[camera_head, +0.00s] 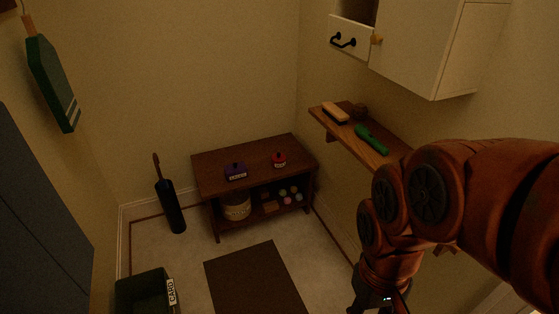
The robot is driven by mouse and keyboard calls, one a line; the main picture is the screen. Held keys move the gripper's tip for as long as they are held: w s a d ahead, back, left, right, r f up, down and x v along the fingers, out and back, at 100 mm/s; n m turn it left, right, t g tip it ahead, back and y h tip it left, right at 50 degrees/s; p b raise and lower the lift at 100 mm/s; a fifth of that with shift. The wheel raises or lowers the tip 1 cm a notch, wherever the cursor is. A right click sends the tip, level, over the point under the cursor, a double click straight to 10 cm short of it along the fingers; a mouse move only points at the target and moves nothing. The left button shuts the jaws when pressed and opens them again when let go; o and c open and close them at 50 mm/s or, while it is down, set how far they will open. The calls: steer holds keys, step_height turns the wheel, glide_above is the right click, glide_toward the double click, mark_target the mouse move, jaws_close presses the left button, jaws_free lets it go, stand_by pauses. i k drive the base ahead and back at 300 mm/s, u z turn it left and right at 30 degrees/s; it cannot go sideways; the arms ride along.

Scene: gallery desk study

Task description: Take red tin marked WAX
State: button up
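A small red tin (279,162) with a dark top and a pale label stands on the wooden table (215,162) by the back wall, toward its right end. The lettering on its label is too small to read for sure. Nothing covers the tin. My gripper (378,304) shows only in part at the bottom edge, below my red arm on the right. It is far from the tin, nearer to me and to the right. Its fingertips are cut off, so I cannot see whether it is open or holds anything.
A purple labelled tin (236,173) stands left of the red one. A basket (237,208) and small coloured items fill the lower shelf. A wall shelf (393,150) with brushes and a white cabinet (425,50) overhang the right. A dark bin (143,292) stands front left; the mat (255,280) is clear.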

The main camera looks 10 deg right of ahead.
mark_target(278, 165)
steer(key=u, duration=0.75)
steer(key=i, duration=2.25)
steer(key=z, duration=0.7)
